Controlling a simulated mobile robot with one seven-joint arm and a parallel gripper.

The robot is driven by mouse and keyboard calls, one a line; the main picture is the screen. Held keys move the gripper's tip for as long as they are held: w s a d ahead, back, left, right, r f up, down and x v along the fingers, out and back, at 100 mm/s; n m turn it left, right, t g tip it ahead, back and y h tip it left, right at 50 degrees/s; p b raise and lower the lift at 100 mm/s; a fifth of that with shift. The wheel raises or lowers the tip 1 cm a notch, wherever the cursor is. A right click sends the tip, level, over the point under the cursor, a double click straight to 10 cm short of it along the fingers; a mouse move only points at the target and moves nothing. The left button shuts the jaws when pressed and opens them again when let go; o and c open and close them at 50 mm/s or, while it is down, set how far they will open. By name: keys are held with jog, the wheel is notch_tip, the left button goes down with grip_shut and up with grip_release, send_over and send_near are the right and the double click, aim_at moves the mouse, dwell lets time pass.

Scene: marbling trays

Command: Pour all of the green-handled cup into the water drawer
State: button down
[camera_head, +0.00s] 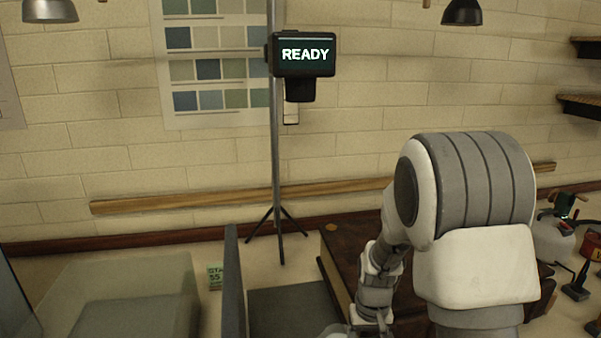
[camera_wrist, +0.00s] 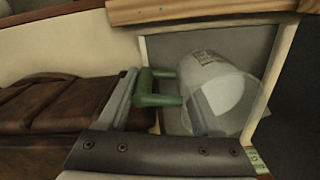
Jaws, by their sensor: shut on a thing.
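The green-handled cup is a translucent whitish cup (camera_wrist: 232,75) with a small printed label. Its green handle (camera_wrist: 150,98) lies between the fingers of my gripper (camera_wrist: 165,105), which is shut on it. The cup looks tilted in the wrist view, with a pale patch inside; I cannot tell how much it holds. It hangs in front of a grey-floored compartment (camera_wrist: 165,45) with cream edges. In the head view, a grey-floored bay (camera_head: 290,305) lies left of my arm. I cannot tell for sure which is the water drawer. My gripper is mostly cut off there.
A brown leather-like case (camera_head: 335,250) stands beside the bay, behind my arm. A translucent tray (camera_head: 130,285) is at the left, with a small green label (camera_head: 215,277) near it. A stand holds a screen (camera_head: 303,54) reading READY. Bottles and tools crowd the right side.

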jog(key=shift+r+p, duration=2.1)
jog(key=shift+r, duration=0.95)
jog(key=shift+f, duration=0.95)
jog(key=shift+s+a, duration=0.15)
